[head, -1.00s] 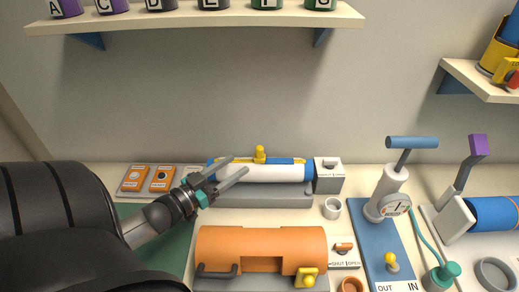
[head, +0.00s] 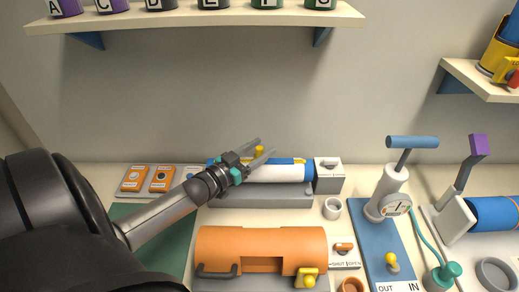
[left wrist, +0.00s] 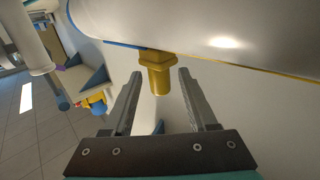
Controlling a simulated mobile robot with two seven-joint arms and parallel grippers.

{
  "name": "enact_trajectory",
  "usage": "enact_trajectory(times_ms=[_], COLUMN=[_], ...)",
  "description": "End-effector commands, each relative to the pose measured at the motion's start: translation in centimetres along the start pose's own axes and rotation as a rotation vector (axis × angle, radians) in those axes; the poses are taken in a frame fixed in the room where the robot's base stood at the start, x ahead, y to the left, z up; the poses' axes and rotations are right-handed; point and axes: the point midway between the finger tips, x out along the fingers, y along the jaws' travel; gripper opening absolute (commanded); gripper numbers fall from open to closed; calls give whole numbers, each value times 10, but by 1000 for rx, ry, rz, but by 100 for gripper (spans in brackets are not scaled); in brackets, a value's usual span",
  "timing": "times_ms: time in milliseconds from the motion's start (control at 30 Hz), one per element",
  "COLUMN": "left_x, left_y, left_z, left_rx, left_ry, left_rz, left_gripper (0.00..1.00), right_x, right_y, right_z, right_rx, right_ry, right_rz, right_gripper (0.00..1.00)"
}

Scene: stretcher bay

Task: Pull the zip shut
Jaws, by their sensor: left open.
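A white and blue roll (head: 285,173) lies on a grey base against the back wall, with a yellow zip line along its top. A yellow zip pull (head: 259,151) stands up near the middle of the roll. My left gripper (head: 265,147) is open at the pull, partly covering it in the head view. In the left wrist view the pull (left wrist: 158,76) sticks out from the roll (left wrist: 200,30) between the two open fingertips (left wrist: 160,75), with gaps on both sides. My right gripper is in neither view.
An orange cylinder (head: 220,245) lies in front, and a grey cup (head: 332,208) sits to the right. A pump (head: 388,190) stands further right. A shelf (head: 200,19) hangs above.

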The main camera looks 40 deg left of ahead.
Motion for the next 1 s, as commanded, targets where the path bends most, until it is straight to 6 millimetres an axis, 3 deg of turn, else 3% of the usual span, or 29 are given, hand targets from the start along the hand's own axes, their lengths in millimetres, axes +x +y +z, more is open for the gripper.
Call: enact_trajectory(times_ms=[133, 633, 1000], left_x=[0, 0, 0], left_y=[0, 0, 0], left_z=[0, 0, 0], left_rx=[0, 0, 0], left_ry=[0, 0, 0], left_rz=[0, 1, 1], left_gripper=[57, 1, 0], right_x=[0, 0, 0], right_y=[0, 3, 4], right_z=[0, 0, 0], right_rx=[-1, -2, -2], right_ry=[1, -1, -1], right_rz=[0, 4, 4], right_gripper=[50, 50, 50])
